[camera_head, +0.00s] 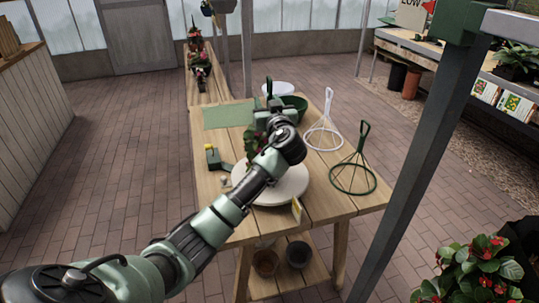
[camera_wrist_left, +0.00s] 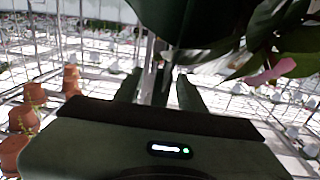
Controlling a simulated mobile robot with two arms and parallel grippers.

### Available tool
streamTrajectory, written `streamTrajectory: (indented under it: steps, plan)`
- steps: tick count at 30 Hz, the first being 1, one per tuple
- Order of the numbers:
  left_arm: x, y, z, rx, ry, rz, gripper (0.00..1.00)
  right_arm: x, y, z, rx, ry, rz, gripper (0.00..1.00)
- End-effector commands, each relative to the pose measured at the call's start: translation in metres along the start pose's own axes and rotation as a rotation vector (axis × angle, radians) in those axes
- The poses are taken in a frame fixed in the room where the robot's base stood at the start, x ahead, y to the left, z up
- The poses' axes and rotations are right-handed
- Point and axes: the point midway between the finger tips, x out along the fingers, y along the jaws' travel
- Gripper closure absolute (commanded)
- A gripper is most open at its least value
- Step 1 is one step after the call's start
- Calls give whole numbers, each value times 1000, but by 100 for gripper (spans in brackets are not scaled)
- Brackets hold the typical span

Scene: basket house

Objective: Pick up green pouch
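A flat, pale green rectangular piece (camera_head: 228,115) lies on the far left part of the wooden table (camera_head: 325,200). It is the nearest match to a green pouch, but I cannot tell for sure what it is. My left gripper (camera_head: 271,100) is over the table to the right of it, close to a leafy plant (camera_head: 254,142) and in front of a dark green bowl (camera_head: 297,104). Large dark leaves (camera_wrist_left: 200,22) hang above the fingers. My right gripper is not in view.
A round white turntable (camera_head: 290,187) sits under my left forearm. A white wire stand (camera_head: 324,132) and a green one (camera_head: 354,178) stand to the right. A small green tool with a yellow part (camera_head: 213,158) lies left. A grey post (camera_head: 420,150) rises at right.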

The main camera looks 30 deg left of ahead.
Motion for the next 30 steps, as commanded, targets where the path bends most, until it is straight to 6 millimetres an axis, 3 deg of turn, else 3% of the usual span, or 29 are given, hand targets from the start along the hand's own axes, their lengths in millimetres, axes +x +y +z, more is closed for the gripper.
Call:
streamTrajectory:
  steps: [2, 6, 7, 30]
  plan:
    - [0, 0, 0, 0, 0, 0, 60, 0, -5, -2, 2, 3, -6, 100]
    - [0, 0, 0, 0, 0, 1, 96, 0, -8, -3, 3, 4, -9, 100]
    - [0, 0, 0, 0, 0, 0, 100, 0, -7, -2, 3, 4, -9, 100]
    - [-1, 0, 0, 0, -1, 0, 100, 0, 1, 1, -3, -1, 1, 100]
